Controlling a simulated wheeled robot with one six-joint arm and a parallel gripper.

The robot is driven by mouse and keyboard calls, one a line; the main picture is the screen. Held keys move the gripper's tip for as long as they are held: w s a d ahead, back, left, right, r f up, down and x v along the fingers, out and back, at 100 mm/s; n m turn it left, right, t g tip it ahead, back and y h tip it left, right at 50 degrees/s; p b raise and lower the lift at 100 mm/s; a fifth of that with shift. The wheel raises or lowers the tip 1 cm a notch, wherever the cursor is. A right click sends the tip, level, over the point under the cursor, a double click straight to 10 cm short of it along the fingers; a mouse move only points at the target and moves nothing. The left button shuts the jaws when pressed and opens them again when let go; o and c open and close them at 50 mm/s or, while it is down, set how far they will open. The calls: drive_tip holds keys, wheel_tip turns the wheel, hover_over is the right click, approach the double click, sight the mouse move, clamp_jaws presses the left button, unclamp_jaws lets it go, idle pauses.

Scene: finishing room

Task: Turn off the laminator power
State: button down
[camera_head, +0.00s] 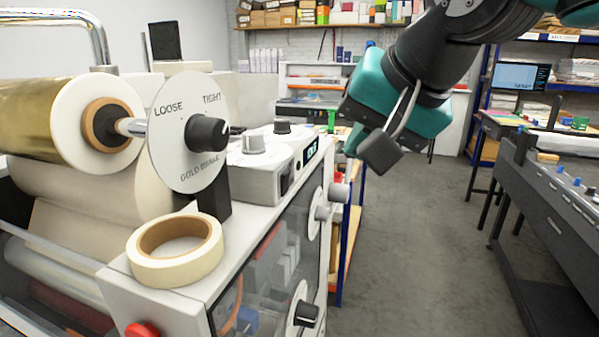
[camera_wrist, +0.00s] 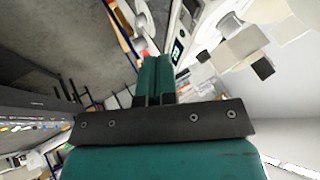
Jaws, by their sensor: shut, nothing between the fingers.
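The laminator (camera_head: 235,250) fills the left of the head view, with a gold film roll and a white dial marked LOOSE and TIGHT. Its control box (camera_head: 262,178) has knobs on top and a lit green display (camera_head: 311,150) on its right face. A small dark switch-like part (camera_head: 284,184) sits left of the display; its setting is too small to tell. A red knob (camera_head: 142,330) shows at the bottom. My gripper is shut and empty in the wrist view (camera_wrist: 154,75), its teal fingers together. The display (camera_wrist: 177,50) shows just right of the fingertips, apart from them.
A tape roll (camera_head: 176,250) lies on the laminator's top edge. Knobs (camera_head: 305,313) stick out from its side. Shelving with a blue frame stands behind. A dark machine (camera_head: 560,210) stands at the right. The grey floor (camera_head: 420,240) between is clear.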

sight(286, 183)
drive_tip(key=w+a+f+p, duration=0.5)
drive_tip(key=w+a+f, duration=0.1)
drive_tip(key=a+f, duration=0.1)
drive_tip(key=shift+w+f, duration=0.15)
drive_tip(key=shift+w, duration=0.2)
